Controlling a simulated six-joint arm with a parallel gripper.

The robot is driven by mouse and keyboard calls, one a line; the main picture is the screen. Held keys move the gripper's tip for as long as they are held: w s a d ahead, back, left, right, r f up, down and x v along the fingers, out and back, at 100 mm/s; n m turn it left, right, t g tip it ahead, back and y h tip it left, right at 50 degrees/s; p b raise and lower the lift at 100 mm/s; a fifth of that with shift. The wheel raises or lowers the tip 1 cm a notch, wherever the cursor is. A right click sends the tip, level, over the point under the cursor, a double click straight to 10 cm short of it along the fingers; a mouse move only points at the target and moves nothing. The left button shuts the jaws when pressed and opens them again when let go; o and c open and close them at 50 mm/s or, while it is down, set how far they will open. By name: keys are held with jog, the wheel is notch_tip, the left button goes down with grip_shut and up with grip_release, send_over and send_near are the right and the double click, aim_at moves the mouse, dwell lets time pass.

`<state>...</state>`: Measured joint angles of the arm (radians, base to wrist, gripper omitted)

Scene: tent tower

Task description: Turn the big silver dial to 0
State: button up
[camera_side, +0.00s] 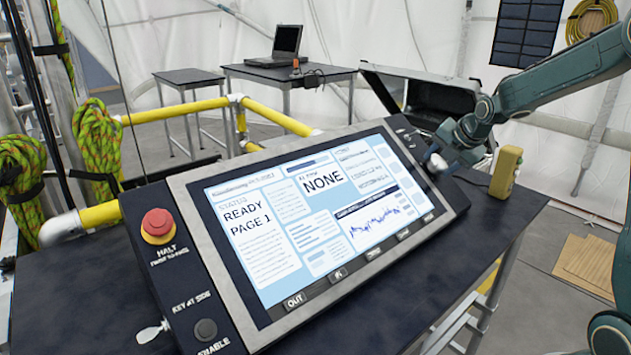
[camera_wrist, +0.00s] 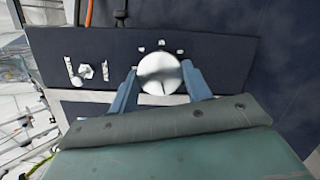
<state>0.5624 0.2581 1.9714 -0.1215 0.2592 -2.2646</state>
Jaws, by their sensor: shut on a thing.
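The big silver dial (camera_side: 437,162) sits on the right end of the dark console panel. In the wrist view the silver dial (camera_wrist: 160,73) is a round, bright knob with a darker line across its face. My gripper (camera_wrist: 162,82) has one blue finger on each side of the dial and is shut on it. In the side view my gripper (camera_side: 447,150) reaches the dial from the upper right and partly hides it. White marks show around the dial in the wrist view, but I cannot read them or tell the dial's setting.
The console screen (camera_side: 320,215) shows "READY PAGE 1" and "NONE". A red stop button (camera_side: 158,224) is on the console's left end. A yellow box (camera_side: 506,172) stands close to my gripper at the right. An open black case (camera_side: 430,95) is behind.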

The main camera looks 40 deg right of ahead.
jog(key=n+t, duration=0.1)
jog(key=n, duration=0.5)
jog(key=shift+s+f, duration=0.1)
jog(key=shift+y, duration=0.3)
jog(key=o, duration=1)
jog(key=shift+c, duration=0.2)
jog(key=shift+s, duration=0.1)
jog(key=v, duration=1.3)
jog(key=shift+s, duration=0.35)
jog(key=shift+a, duration=0.2)
